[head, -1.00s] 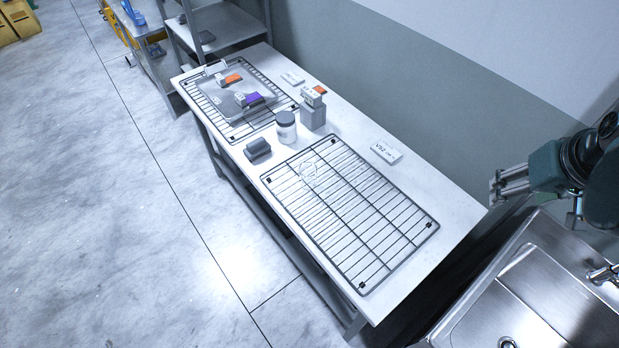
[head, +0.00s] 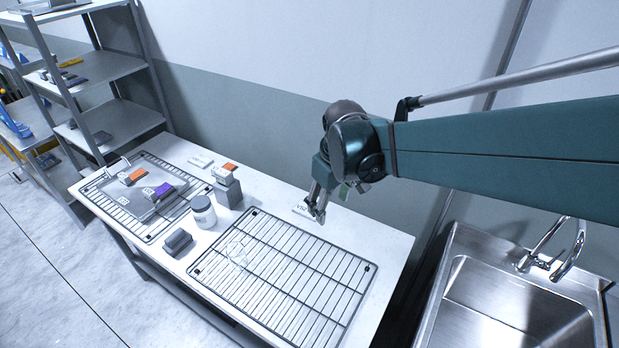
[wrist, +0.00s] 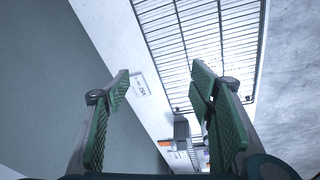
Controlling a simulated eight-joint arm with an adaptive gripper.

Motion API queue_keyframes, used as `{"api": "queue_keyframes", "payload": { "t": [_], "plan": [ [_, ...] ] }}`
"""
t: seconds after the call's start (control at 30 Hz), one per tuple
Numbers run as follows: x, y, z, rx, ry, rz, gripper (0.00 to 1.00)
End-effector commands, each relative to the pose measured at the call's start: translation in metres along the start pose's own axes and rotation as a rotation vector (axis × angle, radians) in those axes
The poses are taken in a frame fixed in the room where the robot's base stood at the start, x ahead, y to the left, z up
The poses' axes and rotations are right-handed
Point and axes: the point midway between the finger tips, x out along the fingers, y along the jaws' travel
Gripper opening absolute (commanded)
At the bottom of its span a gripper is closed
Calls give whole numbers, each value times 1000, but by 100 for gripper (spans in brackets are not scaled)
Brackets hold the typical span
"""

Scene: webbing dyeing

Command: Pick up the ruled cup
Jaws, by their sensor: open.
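I cannot make out the cup in that view.
Left of the rack stand a white jar (head: 203,212), a grey block (head: 178,242) and a grey stand (head: 230,192). A tray (head: 112,203) with orange and purple-topped items lies further left. A white label card (head: 303,209) lies near my gripper. A sink (head: 520,300) is at right.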

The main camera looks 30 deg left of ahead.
Motion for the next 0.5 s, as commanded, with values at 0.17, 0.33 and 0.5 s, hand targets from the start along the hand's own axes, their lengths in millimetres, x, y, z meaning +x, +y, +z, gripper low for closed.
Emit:
{"api": "queue_keyframes", "payload": {
  "t": [0.17,0.33,0.5],
  "plan": [
    [29,-34,-38,-97,-23,-25,54],
    [56,-68,-70,-187,-45,-47,54],
    [84,-106,-99,-278,-67,-68,54]
  ]
}}
